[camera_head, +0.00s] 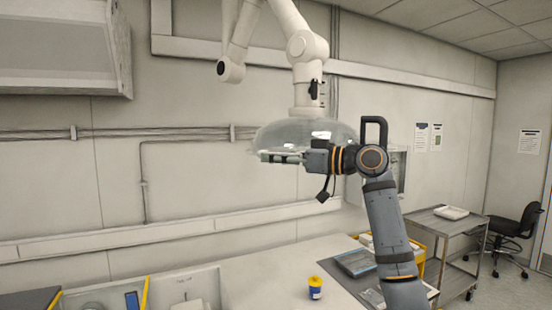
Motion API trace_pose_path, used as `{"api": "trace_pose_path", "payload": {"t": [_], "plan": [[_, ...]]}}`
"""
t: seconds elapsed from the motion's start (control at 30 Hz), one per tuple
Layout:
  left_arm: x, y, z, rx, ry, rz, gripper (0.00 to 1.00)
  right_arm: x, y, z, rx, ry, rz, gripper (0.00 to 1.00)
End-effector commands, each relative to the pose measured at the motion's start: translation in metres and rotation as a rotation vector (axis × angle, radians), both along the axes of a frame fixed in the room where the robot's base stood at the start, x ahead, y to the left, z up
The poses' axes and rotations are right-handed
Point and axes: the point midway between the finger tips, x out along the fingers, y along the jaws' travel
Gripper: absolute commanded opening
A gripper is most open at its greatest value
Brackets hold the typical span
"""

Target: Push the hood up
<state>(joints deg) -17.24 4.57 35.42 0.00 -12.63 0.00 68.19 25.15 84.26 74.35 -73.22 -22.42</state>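The hood (285,132) is a clear, shallow dome hanging from a white jointed extraction arm (307,60) at the upper middle. My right gripper (268,157) reaches in from the right and lies level, pointing left, at the hood's lower rim. It overlaps the rim in the picture; I cannot tell whether it touches it. Its fingers show edge-on, so their opening is unclear. Part of the hood's lower right edge is hidden behind my gripper and wrist. My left gripper is not in view.
A white bench (265,275) runs below, with a small yellow-and-blue container (315,288) on it. A grey cart (450,226) with a white tray and a black chair (518,235) stand at the right. A wall cabinet (65,50) hangs at the upper left.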

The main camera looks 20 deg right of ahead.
Motion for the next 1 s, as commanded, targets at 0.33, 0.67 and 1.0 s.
{"api": "trace_pose_path", "payload": {"t": [0.33,0.67,1.0], "plan": [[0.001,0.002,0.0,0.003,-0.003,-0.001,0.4,-0.004,-0.006,-0.001,-0.001,0.001,-0.003,0.28],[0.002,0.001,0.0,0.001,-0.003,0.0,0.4,-0.057,-0.062,-0.002,-0.005,0.003,-0.007,0.28],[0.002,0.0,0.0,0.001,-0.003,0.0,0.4,-0.084,-0.085,-0.001,-0.001,0.001,0.0,0.28]]}}
